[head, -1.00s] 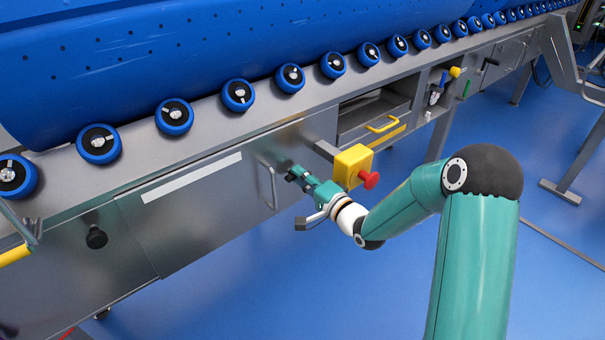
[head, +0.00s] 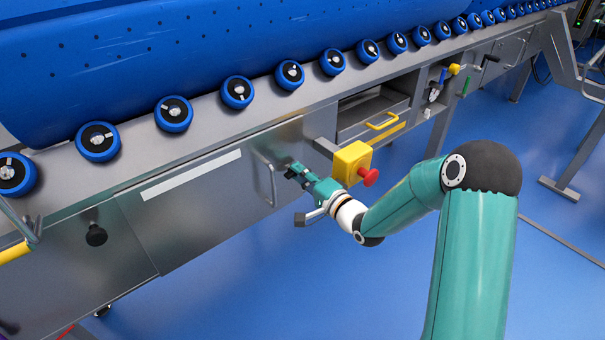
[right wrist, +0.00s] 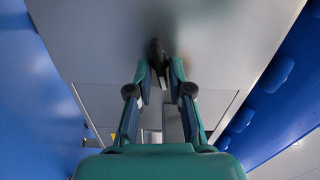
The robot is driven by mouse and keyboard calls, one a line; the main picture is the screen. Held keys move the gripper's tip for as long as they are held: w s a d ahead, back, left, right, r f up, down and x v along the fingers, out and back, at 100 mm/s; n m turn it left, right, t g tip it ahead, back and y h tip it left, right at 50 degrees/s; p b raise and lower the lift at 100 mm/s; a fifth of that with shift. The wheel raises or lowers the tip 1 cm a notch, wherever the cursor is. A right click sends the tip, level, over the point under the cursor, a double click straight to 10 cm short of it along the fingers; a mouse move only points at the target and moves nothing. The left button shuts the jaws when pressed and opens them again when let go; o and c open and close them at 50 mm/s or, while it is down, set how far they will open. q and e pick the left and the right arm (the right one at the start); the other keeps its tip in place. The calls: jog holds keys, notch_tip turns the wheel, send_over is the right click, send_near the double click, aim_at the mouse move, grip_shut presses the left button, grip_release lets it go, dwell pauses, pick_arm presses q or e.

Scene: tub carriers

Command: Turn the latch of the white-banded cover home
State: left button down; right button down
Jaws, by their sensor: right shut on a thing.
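The white-banded cover (head: 195,210) is a grey metal panel on the machine's side, with a white strip across its upper part and a bar handle (head: 265,180) near its right end. My right gripper (head: 291,169) is at the right end of this cover, just right of the handle. In the right wrist view its fingers are shut on a small dark latch (right wrist: 155,48) against the grey panel. The fingers hide part of the latch, so its exact angle is hard to tell. My left gripper is not in view.
A yellow box with a red button (head: 370,177) stands out close beside my right gripper. An open bay with a yellow handle (head: 383,121) lies further right. A black knob (head: 96,235) sits on the lower left panel. Blue-rimmed rollers (head: 237,92) line the edge above.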

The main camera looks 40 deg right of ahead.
jog(key=shift+f, duration=0.15)
jog(key=c, duration=1.1)
grip_release()
jog(key=shift+c, duration=0.2)
jog(key=shift+s, duration=0.1)
jog(key=s, duration=1.1)
jog(key=shift+s+d, duration=0.4)
jog(key=shift+d, duration=0.05)
